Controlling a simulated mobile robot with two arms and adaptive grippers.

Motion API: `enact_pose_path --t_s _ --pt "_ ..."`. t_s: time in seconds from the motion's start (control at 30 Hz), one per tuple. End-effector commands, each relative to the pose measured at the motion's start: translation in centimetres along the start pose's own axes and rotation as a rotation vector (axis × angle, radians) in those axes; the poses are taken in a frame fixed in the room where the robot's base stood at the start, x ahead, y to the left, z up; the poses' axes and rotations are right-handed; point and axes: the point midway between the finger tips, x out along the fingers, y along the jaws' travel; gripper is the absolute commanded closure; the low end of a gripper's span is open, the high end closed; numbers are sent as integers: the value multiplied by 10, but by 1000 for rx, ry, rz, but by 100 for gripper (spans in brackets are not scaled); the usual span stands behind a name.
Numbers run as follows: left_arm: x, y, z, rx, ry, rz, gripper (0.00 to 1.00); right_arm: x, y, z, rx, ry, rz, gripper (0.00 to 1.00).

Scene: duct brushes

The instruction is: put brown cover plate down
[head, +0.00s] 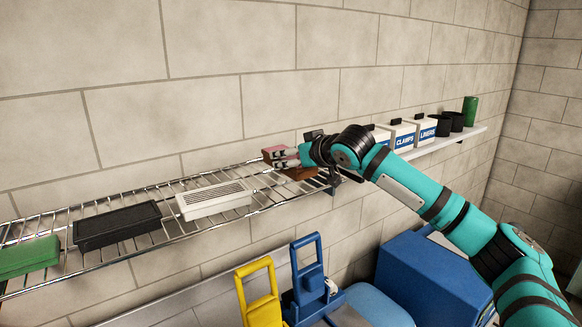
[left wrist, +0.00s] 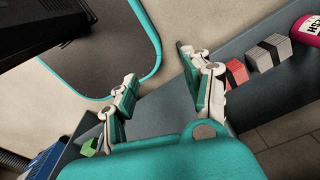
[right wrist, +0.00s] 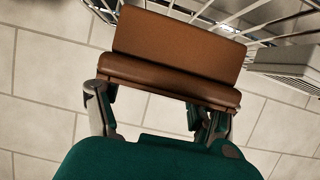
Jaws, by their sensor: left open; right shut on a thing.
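The brown cover plate (right wrist: 180,45) fills the upper middle of the right wrist view, with a raised flat part and a thicker near edge. My right gripper (right wrist: 163,110) is shut on that near edge. In the head view the right gripper (head: 287,158) is at the right end of the wire shelf (head: 262,203), with brown parts of the plate (head: 300,174) showing around its fingers. Whether the plate touches the wires is unclear. My left gripper (left wrist: 160,80) is open and empty in the left wrist view, away from the shelf.
A white vented cover (head: 214,200), a black tray-like cover (head: 117,225) and a green block (head: 28,256) lie left on the shelf. Labelled white bins (head: 402,135) stand on a shelf to the right. Yellow (head: 258,295) and blue (head: 308,280) handled items stand below.

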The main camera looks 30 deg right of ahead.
Motion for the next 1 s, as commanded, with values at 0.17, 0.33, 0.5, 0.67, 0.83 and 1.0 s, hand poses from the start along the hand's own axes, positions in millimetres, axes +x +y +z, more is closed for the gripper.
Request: enact_pose_path --t_s 0.17,0.33,0.5,0.67,0.83,1.0 --pt "-11 2 -5 0 7 2 50 9 0 22 -3 -3 0 73" --pt "-13 -3 -35 0 52 -3 50 14 0 33 -2 2 -1 73" --pt "-13 -4 -42 0 63 -5 50 14 -1 34 -2 2 -1 73" --pt "-12 -2 -29 -1 43 -3 50 15 -1 37 -1 -1 -1 26" --pt "-12 -1 -17 -1 25 -1 50 15 -1 37 -1 -2 -1 3" --pt "-12 -1 -17 -2 25 -1 50 15 -1 36 -1 -2 -1 3"
